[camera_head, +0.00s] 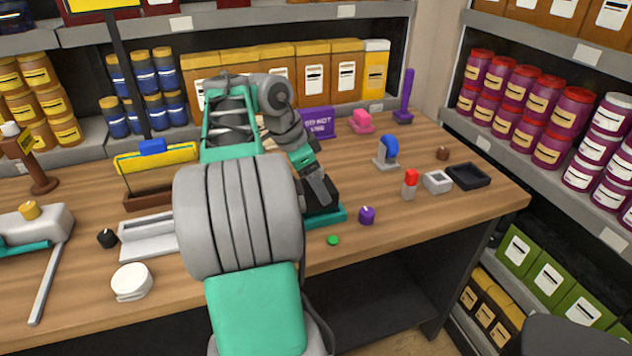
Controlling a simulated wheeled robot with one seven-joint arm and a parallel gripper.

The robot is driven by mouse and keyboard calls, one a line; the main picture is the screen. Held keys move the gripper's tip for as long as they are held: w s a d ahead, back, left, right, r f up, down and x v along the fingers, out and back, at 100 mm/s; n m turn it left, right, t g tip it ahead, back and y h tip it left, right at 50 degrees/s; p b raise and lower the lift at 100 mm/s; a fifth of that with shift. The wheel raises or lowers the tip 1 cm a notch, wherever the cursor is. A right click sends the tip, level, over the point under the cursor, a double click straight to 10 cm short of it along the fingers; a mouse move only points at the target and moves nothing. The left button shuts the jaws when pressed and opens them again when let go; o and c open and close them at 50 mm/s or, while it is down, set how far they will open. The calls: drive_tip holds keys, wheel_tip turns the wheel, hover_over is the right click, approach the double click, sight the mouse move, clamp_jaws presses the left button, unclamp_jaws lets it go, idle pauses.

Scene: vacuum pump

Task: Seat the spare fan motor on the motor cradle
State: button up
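My gripper (321,192) points down over the workbench, right of the picture's middle. It is close above or touching a dark block (322,207) on a teal base (338,216) near the bench's front edge. My arm covers much of that spot. I cannot tell whether the dark block is the fan motor or the teal base the motor cradle. The finger gap is too small and too hidden to show whether the gripper is open, shut or holding something.
A purple knob (366,215) and a green disc (333,240) lie close to the teal base. Right of it stand a blue-topped fixture (388,150), a red-capped piece (410,185), a grey box (437,182) and a black tray (467,176). A purple sign (318,122) stands behind.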

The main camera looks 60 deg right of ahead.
drive_tip(key=shift+f, duration=0.25)
idle(0.4)
drive_tip(key=shift+f+b, duration=0.35)
drive_tip(key=shift+b, duration=0.1)
drive_tip(key=shift+f+b, duration=0.55)
drive_tip(key=shift+f, duration=0.2)
idle(0.6)
drive_tip(key=o, duration=2.2)
drive_tip(key=shift+f, duration=0.1)
wheel_tip(320, 180, up, 9)
drive_tip(key=p, duration=0.9)
